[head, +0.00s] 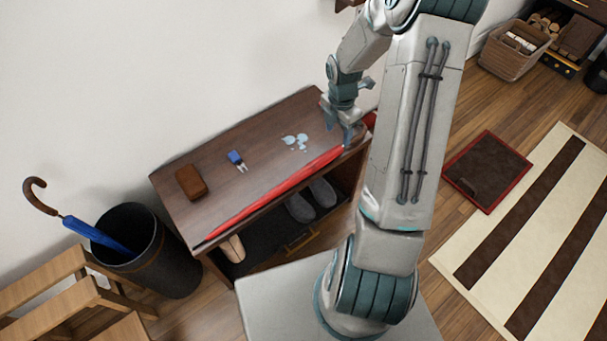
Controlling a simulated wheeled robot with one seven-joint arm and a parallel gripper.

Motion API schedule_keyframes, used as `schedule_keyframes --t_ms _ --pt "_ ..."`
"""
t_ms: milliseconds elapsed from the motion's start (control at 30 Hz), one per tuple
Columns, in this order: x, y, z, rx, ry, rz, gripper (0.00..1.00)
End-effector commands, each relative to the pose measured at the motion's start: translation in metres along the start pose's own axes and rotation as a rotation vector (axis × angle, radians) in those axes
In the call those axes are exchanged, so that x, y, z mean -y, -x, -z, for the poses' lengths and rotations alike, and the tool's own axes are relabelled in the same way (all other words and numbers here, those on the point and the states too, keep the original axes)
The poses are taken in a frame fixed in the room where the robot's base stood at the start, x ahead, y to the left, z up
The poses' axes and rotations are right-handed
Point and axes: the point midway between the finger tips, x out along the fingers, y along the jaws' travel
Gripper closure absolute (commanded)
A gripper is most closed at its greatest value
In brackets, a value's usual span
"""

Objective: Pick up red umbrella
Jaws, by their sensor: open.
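A long folded red umbrella (282,193) lies along the front edge of a dark wooden bench (215,182). Its thin tip points to the lower left, and its thicker end runs to the right, partly hidden behind my gripper and arm. My gripper (347,137) is open, over the right end of the bench, close to the umbrella's thicker end. I cannot tell whether the fingers touch the umbrella.
Grey slippers (311,200) sit below. A black bin (160,262) with a blue umbrella (92,235) and a wooden chair (75,295) stand left.

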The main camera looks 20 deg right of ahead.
Motion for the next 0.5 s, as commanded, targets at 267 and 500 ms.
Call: schedule_keyframes --t_ms 267,500 --pt "0.001 -0.023 0.001 0.0 -0.001 0.001 0.45" --pt "0.003 -0.056 0.005 -0.002 0.001 0.002 0.45"
